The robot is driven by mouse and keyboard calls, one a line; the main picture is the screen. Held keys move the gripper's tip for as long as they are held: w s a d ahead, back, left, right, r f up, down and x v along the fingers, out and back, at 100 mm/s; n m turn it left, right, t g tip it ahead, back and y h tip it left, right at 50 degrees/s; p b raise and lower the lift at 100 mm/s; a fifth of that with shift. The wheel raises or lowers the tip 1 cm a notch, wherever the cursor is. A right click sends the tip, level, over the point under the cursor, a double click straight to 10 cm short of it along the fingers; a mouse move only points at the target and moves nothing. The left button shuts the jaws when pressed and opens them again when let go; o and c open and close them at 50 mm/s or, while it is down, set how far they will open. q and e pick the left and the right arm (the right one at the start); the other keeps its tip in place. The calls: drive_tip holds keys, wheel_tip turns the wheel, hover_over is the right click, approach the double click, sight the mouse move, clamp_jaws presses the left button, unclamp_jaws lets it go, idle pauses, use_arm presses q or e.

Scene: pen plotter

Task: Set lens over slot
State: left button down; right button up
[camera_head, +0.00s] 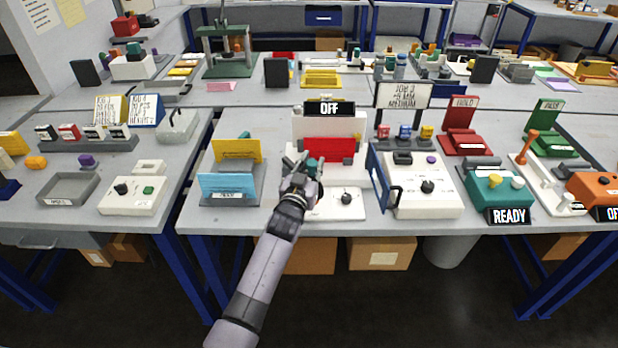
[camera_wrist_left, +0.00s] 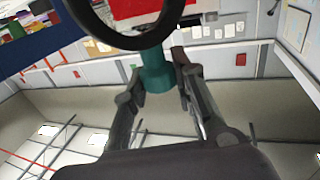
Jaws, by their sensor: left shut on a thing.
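My left gripper (camera_head: 303,166) is shut on the teal handle (camera_wrist_left: 155,72) of a lens. In the left wrist view the lens is a round black rim (camera_wrist_left: 128,43), cut off by the top edge, with red and white showing through it. In the head view only a bit of teal shows at the fingertips, in front of the white machine (camera_head: 312,125) with a red front (camera_head: 330,150) and a black OFF display (camera_head: 330,108). No slot can be made out clearly; whether the lens touches the machine cannot be told. My right gripper is not in view.
A white base with a black knob (camera_head: 347,198) lies just below the gripper. A blue and yellow card stand (camera_head: 232,190) is to the left. A white box with a blue handle (camera_head: 425,195) and a teal READY box (camera_head: 497,185) are to the right.

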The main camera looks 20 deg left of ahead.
use_arm(q)
drive_tip(key=shift+w+d+r, duration=0.1)
drive_tip(key=shift+w+d, duration=0.05)
drive_tip(key=shift+d, duration=0.05)
idle(0.3)
drive_tip(key=c, duration=1.3)
unclamp_jaws()
drive_tip(key=shift+a+y, duration=0.1)
drive_tip(key=shift+y, duration=0.3)
drive_tip(key=s, duration=1.2)
